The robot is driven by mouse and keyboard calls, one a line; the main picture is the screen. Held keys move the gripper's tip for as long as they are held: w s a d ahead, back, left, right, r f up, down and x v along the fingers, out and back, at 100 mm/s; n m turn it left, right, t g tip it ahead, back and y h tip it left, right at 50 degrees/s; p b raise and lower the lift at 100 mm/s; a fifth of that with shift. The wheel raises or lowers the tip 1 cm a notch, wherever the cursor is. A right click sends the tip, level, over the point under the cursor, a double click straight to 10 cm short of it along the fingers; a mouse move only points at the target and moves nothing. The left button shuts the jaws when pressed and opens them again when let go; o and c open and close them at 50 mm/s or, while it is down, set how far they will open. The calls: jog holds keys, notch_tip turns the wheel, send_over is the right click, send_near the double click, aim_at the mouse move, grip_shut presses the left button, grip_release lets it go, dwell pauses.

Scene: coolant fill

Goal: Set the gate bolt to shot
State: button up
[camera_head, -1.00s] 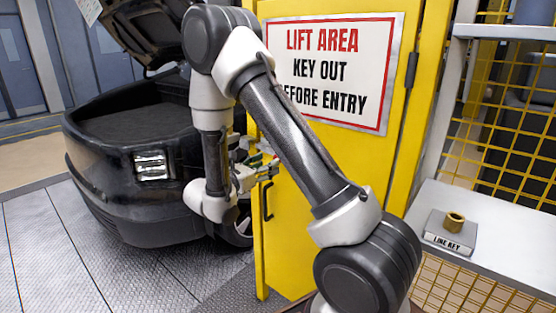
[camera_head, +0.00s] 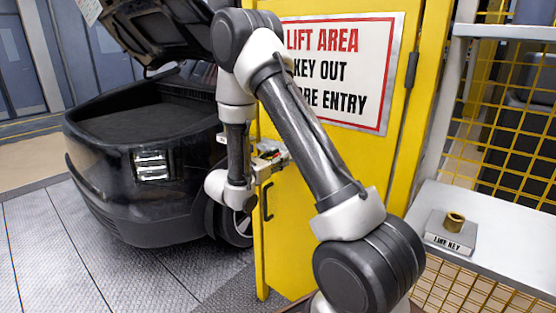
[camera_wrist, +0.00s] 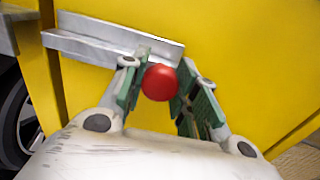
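The gate bolt shows in the wrist view as a pale metal bar or channel (camera_wrist: 110,40) on the yellow gate panel, with a round red knob (camera_wrist: 160,82) at its right end. My gripper (camera_wrist: 158,85) has its green-padded fingers on either side of the knob. The pads look very close to the knob, but whether they press on it is unclear. In the head view my gripper (camera_head: 270,158) is at the left edge of the yellow gate (camera_head: 285,225), above its black handle. The bolt is too small there to read its position.
A black car (camera_head: 130,190) with its hood raised stands left of the gate. A sign (camera_head: 345,70) is on the gate. A grey shelf on the right (camera_head: 495,240) carries a block labelled LINE KEY (camera_head: 450,238) with a brass piece. The floor at front left is clear.

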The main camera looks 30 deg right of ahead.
jog(key=shift+w+a, duration=0.3)
jog(key=shift+w, duration=0.55)
jog(key=shift+w+a, duration=0.35)
jog(key=shift+w, duration=0.45)
jog(key=shift+w+a, duration=0.3)
jog(key=shift+w, duration=0.55)
grip_shut()
jog(key=o, duration=1.1)
grip_release()
jog(key=shift+w, duration=0.1)
jog(key=shift+o, duration=0.2)
jog(key=v, duration=1.2)
